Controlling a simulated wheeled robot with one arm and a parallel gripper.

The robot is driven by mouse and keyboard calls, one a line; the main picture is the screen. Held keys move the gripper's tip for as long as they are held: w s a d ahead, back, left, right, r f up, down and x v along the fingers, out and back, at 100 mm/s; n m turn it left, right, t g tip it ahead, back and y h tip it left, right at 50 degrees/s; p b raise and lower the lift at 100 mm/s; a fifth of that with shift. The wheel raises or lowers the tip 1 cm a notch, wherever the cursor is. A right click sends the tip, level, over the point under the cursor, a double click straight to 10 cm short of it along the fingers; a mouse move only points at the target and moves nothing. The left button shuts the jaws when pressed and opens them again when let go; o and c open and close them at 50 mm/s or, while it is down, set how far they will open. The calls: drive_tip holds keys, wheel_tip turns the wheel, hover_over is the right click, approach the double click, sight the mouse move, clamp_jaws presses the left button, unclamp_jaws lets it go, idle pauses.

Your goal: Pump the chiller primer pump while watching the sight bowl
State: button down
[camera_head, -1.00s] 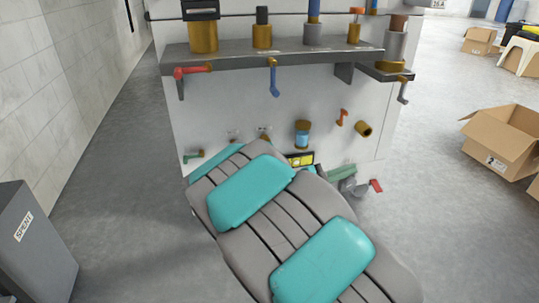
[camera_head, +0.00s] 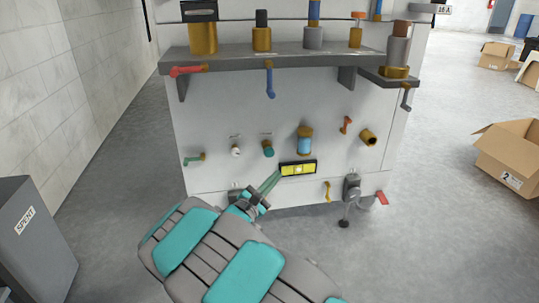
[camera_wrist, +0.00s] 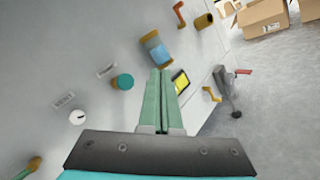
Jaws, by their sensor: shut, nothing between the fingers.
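The likely sight bowl is a small brass-capped glass cylinder with blue liquid (camera_head: 305,141) on the white machine's front; it also shows in the wrist view (camera_wrist: 157,48). No readable label marks the primer pump. A teal round knob (camera_head: 267,149) left of the bowl also shows in the wrist view (camera_wrist: 123,82). A grey lever unit with a black ball end (camera_head: 350,190) is low on the right, also in the wrist view (camera_wrist: 231,90). My gripper (camera_head: 275,178) is shut and empty, its green fingers in front of the panel below the bowl. The wrist view shows its fingertips together (camera_wrist: 162,72).
A yellow display (camera_head: 298,168) is just right of my fingertips. A shelf with brass and grey fittings (camera_head: 280,58) overhangs the panel, with red and blue levers below. A grey SPENT bin (camera_head: 38,235) stands left. Cardboard boxes (camera_head: 508,152) sit right; the floor between is clear.

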sight(269, 152)
drive_tip(key=shift+w, duration=0.1)
drive_tip(key=w+a+p, duration=0.2)
drive_tip(key=w+p, duration=0.1)
drive_tip(key=w, duration=0.5)
drive_tip(key=shift+w+a+p, duration=0.15)
drive_tip(key=shift+a+p, duration=0.05)
drive_tip(key=shift+p, duration=0.2)
idle(1.5)
drive_tip(key=shift+w, duration=0.1)
drive_tip(key=shift+w+a, duration=0.15)
drive_tip(key=shift+w, duration=0.15)
